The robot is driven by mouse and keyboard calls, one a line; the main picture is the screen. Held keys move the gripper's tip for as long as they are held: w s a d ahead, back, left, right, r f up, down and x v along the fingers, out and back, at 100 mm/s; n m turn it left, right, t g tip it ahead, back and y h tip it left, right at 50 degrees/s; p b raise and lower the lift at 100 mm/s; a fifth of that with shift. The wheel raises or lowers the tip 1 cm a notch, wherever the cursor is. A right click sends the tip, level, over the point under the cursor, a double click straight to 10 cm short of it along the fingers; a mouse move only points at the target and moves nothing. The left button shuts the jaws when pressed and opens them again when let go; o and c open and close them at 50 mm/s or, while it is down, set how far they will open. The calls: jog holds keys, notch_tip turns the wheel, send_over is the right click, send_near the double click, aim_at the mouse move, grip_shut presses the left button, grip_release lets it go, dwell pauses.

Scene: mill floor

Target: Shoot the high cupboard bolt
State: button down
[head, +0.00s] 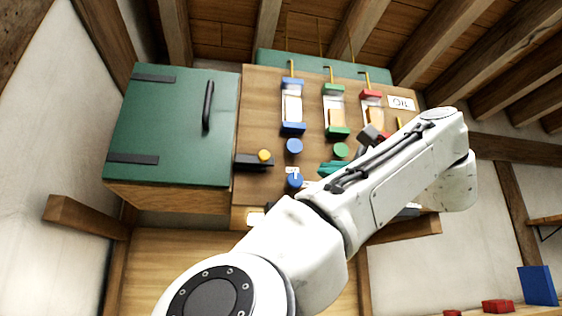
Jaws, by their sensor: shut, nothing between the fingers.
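The high cupboard (178,125) hangs at the left, with a green door, two dark hinge straps and a dark upright handle (208,105). Its door looks closed. The bolt (247,163) is a dark bar with a yellow knob (264,156), low at the door's right edge on the wooden panel. I cannot tell how far the bar reaches across the door's edge. My white arm crosses from the bottom centre up to the right, to the right of the bolt.
The wooden panel (257,100) carries blue, green and red fittings with yellow rods, a blue disc (294,146) and a green disc (341,150). My arm covers its lower right. A blue block (538,285) and a red block (497,306) are at the bottom right. Space before the cupboard looks clear.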

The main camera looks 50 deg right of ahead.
jog(key=p, duration=0.7)
send_near(256, 158)
jog(key=shift+w+d, duration=0.8)
jog(key=shift+w, duration=0.3)
jog(key=shift+r+b, duration=0.3)
jog(key=shift+r, duration=0.1)
jog(key=shift+a, duration=0.1)
